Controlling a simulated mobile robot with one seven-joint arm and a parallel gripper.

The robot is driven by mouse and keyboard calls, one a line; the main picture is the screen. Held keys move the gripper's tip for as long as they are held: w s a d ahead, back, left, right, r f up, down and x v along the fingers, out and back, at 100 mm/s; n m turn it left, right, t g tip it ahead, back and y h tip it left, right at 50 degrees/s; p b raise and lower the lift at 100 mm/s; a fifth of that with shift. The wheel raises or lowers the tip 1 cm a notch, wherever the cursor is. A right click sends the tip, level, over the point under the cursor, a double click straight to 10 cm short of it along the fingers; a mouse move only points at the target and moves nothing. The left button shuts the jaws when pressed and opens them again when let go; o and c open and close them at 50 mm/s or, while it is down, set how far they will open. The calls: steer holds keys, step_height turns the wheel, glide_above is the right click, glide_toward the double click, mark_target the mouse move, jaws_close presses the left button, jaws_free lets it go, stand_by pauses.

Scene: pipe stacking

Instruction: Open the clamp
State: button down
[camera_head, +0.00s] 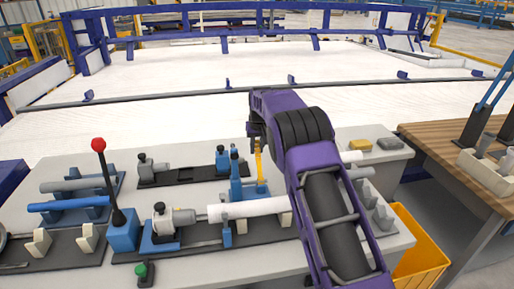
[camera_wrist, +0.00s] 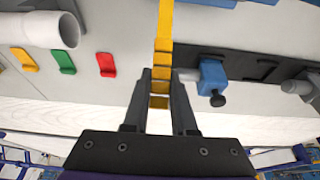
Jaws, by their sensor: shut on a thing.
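The clamp has a yellow handle (camera_head: 258,162), which stands upright beside a blue post (camera_head: 236,176) at the middle of the table. My gripper (camera_head: 257,142) reaches the handle's upper part from above. In the wrist view the yellow handle (camera_wrist: 164,30) runs down from the top edge and passes between the two dark fingers of my gripper (camera_wrist: 160,76). The fingers are shut on it. A white pipe (camera_head: 248,208) lies in front of the post, its right part hidden behind my arm. The clamp's jaw is too small to make out.
A lever with a red knob (camera_head: 98,145) stands at the left on a blue box. Blue pipe fixtures (camera_head: 68,206) lie further left. Yellow and grey blocks (camera_head: 389,143) sit at the back right. A yellow bin (camera_head: 420,250) stands beside the table at the right.

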steer(key=shift+f, duration=0.2)
steer(key=c, duration=0.7)
jaws_free()
steer(key=shift+r, duration=0.1)
steer(key=v, duration=1.7)
steer(key=shift+r, duration=0.2)
